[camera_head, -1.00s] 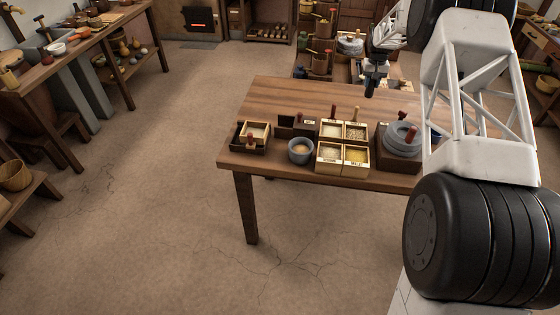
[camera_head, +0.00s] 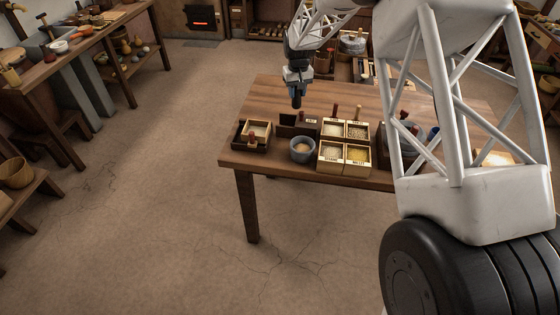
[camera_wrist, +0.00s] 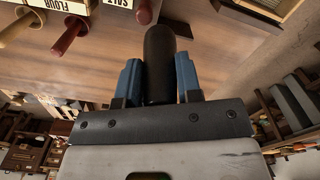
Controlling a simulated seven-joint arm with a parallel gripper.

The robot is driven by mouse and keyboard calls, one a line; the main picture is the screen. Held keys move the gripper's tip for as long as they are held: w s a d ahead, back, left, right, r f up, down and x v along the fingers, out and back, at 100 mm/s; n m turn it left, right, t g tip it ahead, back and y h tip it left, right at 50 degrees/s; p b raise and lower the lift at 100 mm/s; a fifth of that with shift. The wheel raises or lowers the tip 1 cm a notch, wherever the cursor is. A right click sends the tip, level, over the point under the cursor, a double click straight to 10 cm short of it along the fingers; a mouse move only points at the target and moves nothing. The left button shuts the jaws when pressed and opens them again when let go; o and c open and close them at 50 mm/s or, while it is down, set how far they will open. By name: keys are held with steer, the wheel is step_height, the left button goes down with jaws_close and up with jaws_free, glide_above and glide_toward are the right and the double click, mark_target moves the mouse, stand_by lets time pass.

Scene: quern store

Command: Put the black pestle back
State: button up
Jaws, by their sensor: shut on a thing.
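My gripper (camera_head: 298,84) is above the table, behind the dark wooden box and the grey bowl in the head view. It is shut on the black pestle (camera_head: 297,101), which hangs down from it. In the wrist view the pestle (camera_wrist: 160,65) is a dark cylinder between the two blue fingers of my gripper (camera_wrist: 158,78). The grey bowl (camera_head: 302,152) stands at the table's front edge with something tan in it. A dark wooden box (camera_head: 288,121) with a small label stands just behind it.
The wooden table (camera_head: 262,95) is bare at its back left. A dark tray (camera_head: 241,148) with a cream box stands front left. Several labelled cream boxes (camera_head: 331,168) with upright handles stand right of the bowl. My arm hides the table's right side.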

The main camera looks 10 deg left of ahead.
steer(key=s+d+f+n, duration=0.2)
steer(key=s+f, duration=0.1)
steer(key=s, duration=1.3)
steer(key=s+d+f+n, duration=0.1)
steer(key=s+f+n, duration=0.1)
steer(key=s, duration=1.4)
steer(key=shift+s+d+f+n, duration=0.15)
steer(key=shift+d+f+n, duration=0.2)
steer(key=shift+f, duration=0.35)
steer(key=w+a, duration=0.3)
steer(key=w, duration=0.4)
steer(key=w+a+f, duration=0.1)
steer(key=w+a, duration=0.2)
steer(key=w, duration=0.4)
steer(key=shift+w+a+f, duration=0.25)
steer(key=shift+w+a, duration=0.05)
steer(key=shift+f, duration=1.75)
steer(key=shift+f, duration=0.2)
